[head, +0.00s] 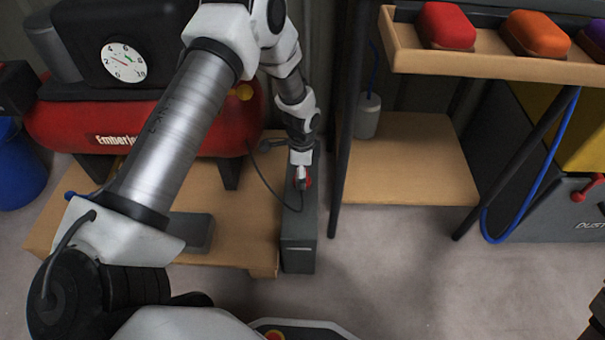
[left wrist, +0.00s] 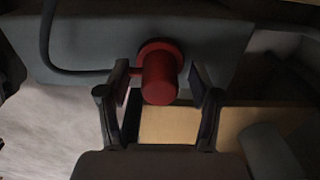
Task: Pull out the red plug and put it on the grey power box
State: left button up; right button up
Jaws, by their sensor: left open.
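The red plug (head: 308,182) sits on the upper part of the dark grey power box (head: 299,258), partly hidden by my left gripper (head: 301,176). In the left wrist view, the red plug (left wrist: 160,80) sticks out from a round red base on the grey box face (left wrist: 95,35). My left gripper (left wrist: 159,88) is open, with one finger on each side of the plug. A gap shows between the plug and the right finger; contact on the left side is unclear.
A black cable (head: 270,185) loops beside the power box. A red compressor (head: 140,130) stands at left on a wooden platform (head: 245,235), with a small grey block (head: 198,232). A dark-legged rack (head: 340,130) stands close at right. The floor (head: 390,270) in front is clear.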

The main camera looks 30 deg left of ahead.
pick_arm(q)
jog(key=shift+p, duration=0.3)
grip_shut()
jog(key=shift+r+p, duration=2.75)
jog(key=shift+r, duration=0.3)
